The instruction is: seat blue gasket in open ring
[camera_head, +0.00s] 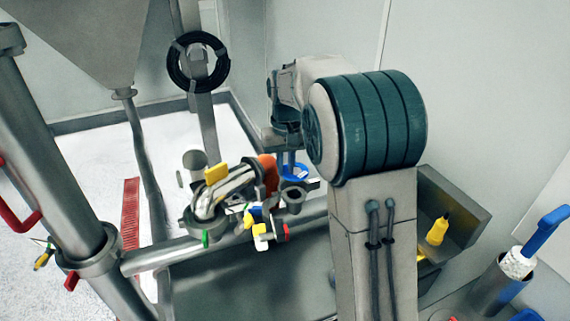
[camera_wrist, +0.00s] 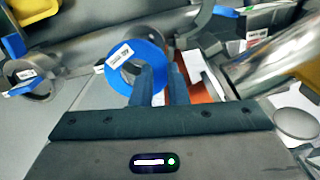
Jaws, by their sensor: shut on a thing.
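My gripper (camera_wrist: 161,82) is shut on the blue gasket (camera_wrist: 114,76), a flat ring with a white label, holding it by its lower right edge in the wrist view. The head view shows the gasket (camera_head: 285,170) below my arm, with my fingers partly hidden. A grey metal ring (camera_head: 293,197) lies just below the gasket in the head view. A round grey ring with a blue clip (camera_wrist: 34,80) is at the left in the wrist view, apart from the gasket. I cannot tell for certain which is the open ring.
A bent steel pipe (camera_head: 234,189) with a yellow handle (camera_head: 217,173) stands left of the gasket. Small coloured parts hang below it, above a horizontal rail (camera_head: 165,257). A shelf at right holds a yellow bottle (camera_head: 437,231). A large column (camera_head: 50,150) fills the left side.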

